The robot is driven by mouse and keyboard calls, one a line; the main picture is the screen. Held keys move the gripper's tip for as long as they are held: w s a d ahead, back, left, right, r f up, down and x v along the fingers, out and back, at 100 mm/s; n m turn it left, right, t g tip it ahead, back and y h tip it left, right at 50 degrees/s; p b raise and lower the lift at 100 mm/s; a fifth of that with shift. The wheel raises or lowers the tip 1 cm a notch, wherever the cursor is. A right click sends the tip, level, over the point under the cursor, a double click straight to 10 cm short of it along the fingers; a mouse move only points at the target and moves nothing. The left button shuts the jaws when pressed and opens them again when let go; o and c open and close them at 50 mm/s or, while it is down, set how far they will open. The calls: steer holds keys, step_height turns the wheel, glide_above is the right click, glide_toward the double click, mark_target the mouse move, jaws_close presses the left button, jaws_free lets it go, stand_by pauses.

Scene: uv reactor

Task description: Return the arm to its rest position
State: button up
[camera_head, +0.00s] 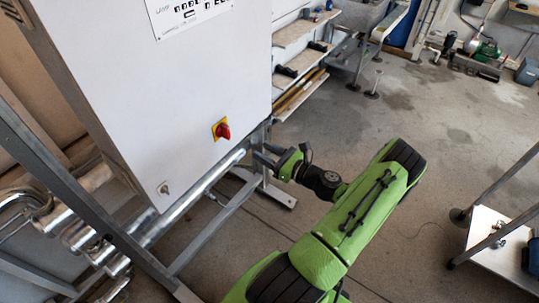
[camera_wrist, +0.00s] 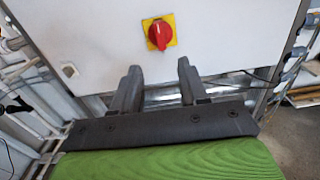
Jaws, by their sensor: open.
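My green arm reaches from the bottom of the head view toward a large light-grey cabinet (camera_head: 165,90). My gripper (camera_head: 262,157) is at the cabinet's lower right edge in that view. In the wrist view my gripper (camera_wrist: 158,72) shows two dark fingers held apart with nothing between them. A red rotary switch on a yellow plate (camera_head: 221,129) sits on the cabinet front. It also shows in the wrist view, just beyond the fingertips (camera_wrist: 159,33); the fingers appear apart from it. The switch's red handle looks roughly upright in the wrist view.
A metal frame (camera_head: 215,228) and shiny pipes (camera_head: 75,230) run below and left of the cabinet. Shelves (camera_head: 300,55) stand behind it. A wheeled cart (camera_head: 497,240) is at the right. Concrete floor (camera_head: 400,120) is open between cabinet and cart.

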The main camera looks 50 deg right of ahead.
steer(key=shift+s, duration=0.7)
